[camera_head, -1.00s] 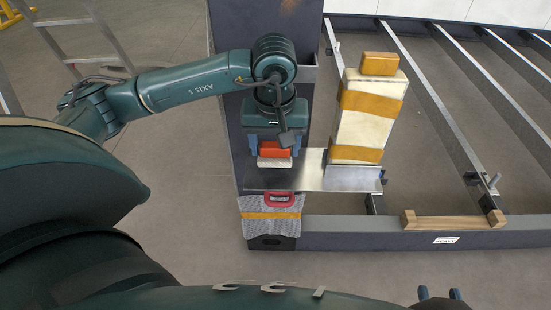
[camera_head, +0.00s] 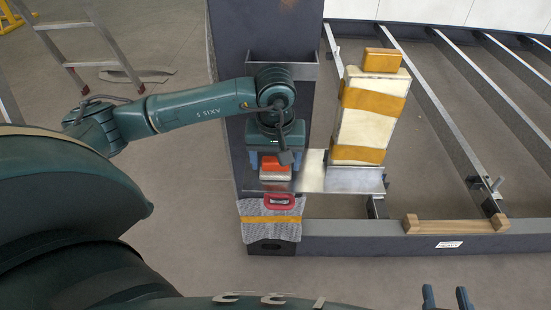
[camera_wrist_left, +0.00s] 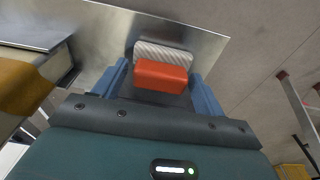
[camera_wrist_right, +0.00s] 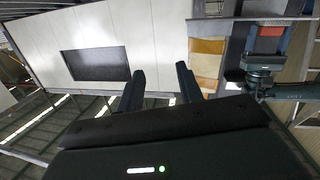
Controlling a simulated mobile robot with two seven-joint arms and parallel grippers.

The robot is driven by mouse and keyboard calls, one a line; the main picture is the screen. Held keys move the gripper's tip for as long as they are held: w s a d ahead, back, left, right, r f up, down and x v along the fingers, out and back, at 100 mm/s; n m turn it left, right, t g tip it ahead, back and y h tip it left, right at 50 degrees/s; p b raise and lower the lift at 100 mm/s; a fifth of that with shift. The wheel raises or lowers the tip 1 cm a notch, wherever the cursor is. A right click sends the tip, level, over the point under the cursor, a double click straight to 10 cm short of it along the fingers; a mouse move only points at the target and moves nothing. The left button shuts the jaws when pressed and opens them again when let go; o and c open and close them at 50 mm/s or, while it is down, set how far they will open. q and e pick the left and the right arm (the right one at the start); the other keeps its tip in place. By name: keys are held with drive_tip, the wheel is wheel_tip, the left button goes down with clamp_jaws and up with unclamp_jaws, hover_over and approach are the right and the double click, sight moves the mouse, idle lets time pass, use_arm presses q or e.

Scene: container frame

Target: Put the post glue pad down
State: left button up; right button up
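The post glue pad (camera_head: 275,166) appears to be the small block with an orange top and a pale underside. In the left wrist view it (camera_wrist_left: 161,76) shows a ribbed grey-white part beyond the orange. My left gripper (camera_head: 276,160) has its blue fingers on either side of it and holds it over the metal plate (camera_head: 312,172). I cannot tell whether its underside touches the plate. My right gripper (camera_head: 446,297) is at the bottom edge of the head view. Its fingers stand apart and empty, as in the right wrist view (camera_wrist_right: 158,82).
A tall pale stack with orange bands (camera_head: 366,125) stands right of the pad. A grey cloth (camera_head: 268,228) with an orange strap and a red handle (camera_head: 279,202) lies in front of the plate. A wooden bar (camera_head: 455,226) lies on the dark frame (camera_head: 395,243).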

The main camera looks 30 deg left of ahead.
use_arm(q)
drive_tip(key=shift+o, duration=1.4)
